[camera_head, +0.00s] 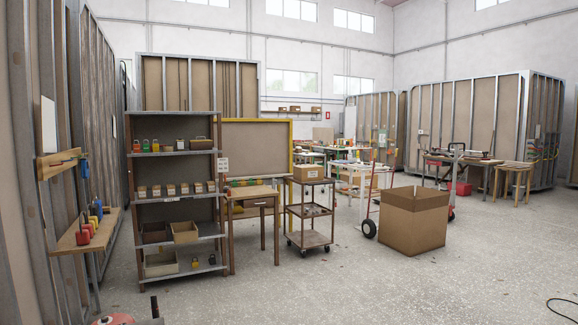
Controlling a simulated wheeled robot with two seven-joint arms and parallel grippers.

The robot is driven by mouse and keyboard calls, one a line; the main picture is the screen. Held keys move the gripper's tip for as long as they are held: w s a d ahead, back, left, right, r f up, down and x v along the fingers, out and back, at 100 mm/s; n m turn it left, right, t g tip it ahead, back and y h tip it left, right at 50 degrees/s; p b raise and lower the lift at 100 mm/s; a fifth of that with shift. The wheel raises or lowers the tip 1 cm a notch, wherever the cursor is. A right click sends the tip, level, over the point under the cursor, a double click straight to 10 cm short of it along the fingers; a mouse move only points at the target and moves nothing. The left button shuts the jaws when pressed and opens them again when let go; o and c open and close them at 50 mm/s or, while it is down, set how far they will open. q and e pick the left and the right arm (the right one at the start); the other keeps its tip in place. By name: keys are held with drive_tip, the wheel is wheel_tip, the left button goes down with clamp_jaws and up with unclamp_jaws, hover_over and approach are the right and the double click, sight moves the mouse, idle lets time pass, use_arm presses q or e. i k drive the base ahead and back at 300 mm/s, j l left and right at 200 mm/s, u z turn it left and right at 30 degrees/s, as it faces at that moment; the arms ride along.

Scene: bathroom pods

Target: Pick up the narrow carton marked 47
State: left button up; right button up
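No marking 47 can be read on any carton from here. A row of several small brown cartons (176,189) stands on the middle shelf of the grey metal rack at the left. A brown carton (308,172) with a pale label sits on top of the small trolley. A large open cardboard box (414,220) stands on the floor at the right of centre. Neither of my grippers shows in the view.
The rack (176,235) also holds padlocks and open bins. A wooden table (255,193) and the wheeled trolley (311,210) stand beside it. The foreground floor (330,285) is mostly clear; a dark cable (562,308) lies at lower right.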

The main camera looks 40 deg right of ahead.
sight(184, 187)
drive_tip(key=z, duration=0.85)
drive_tip(key=i+l+z, duration=0.25)
drive_tip(key=i+l, duration=0.35)
drive_tip(key=i+l+z, duration=0.25)
drive_tip(key=i+l, duration=0.4)
drive_tip(key=i+u, duration=0.4)
drive_tip(key=i, duration=0.35)
drive_tip(key=i+l+u, duration=0.15)
drive_tip(key=i+u, duration=0.3)
drive_tip(key=i, duration=0.8)
drive_tip(key=i+u, duration=0.15)
drive_tip(key=i, duration=0.45)
drive_tip(key=i+l, duration=0.2)
drive_tip(key=i, duration=0.35)
drive_tip(key=i+l+u, duration=0.15)
drive_tip(key=i, duration=0.4)
drive_tip(key=i+l+u, duration=0.25)
drive_tip(key=i, duration=0.25)
drive_tip(key=j, duration=0.1)
